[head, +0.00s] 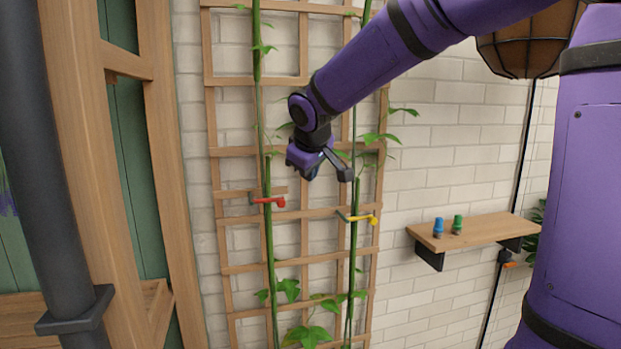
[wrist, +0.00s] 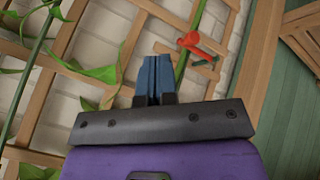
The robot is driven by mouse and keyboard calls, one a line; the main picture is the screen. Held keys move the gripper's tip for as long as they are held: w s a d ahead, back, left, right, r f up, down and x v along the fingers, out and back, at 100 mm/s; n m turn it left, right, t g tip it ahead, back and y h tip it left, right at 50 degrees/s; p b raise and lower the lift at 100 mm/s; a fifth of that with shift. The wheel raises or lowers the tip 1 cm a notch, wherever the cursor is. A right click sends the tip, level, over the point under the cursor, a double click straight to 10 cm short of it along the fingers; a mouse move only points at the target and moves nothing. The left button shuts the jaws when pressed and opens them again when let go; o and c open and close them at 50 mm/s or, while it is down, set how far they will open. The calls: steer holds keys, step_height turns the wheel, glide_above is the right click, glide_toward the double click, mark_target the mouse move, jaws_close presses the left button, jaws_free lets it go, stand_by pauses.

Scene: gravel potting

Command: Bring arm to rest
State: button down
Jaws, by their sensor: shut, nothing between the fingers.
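My purple arm reaches across the upper part of the head view toward a wooden trellis (head: 305,212). My gripper (head: 312,172) is in front of the trellis, between two green stems and above the clips. In the wrist view the two blue fingers (wrist: 154,68) are together with nothing between them. A red clip (head: 268,201) is at the left stem; it also shows in the wrist view (wrist: 192,42), beyond the fingertips. A yellow clip (head: 360,218) is at the right stem. Whether the fingers touch a stem or the trellis cannot be told.
A wooden shelf (head: 490,229) on the brick wall at right holds a blue piece (head: 438,227) and a green piece (head: 458,224). A hanging basket (head: 530,45) is at the upper right. A wooden frame (head: 165,150) stands left of the trellis. Leafy stems run up the trellis.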

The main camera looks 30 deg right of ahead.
stand_by(0.4)
steer(key=s+f+m+g+y, duration=0.1)
steer(key=s+m, duration=0.4)
steer(key=s, duration=2.6)
step_height(320, 180, down, 2)
steer(key=shift+a+f+g+y, duration=0.15)
steer(key=shift+a+g+y, duration=0.15)
steer(key=shift+y, duration=0.4)
steer(key=shift+w, duration=0.1)
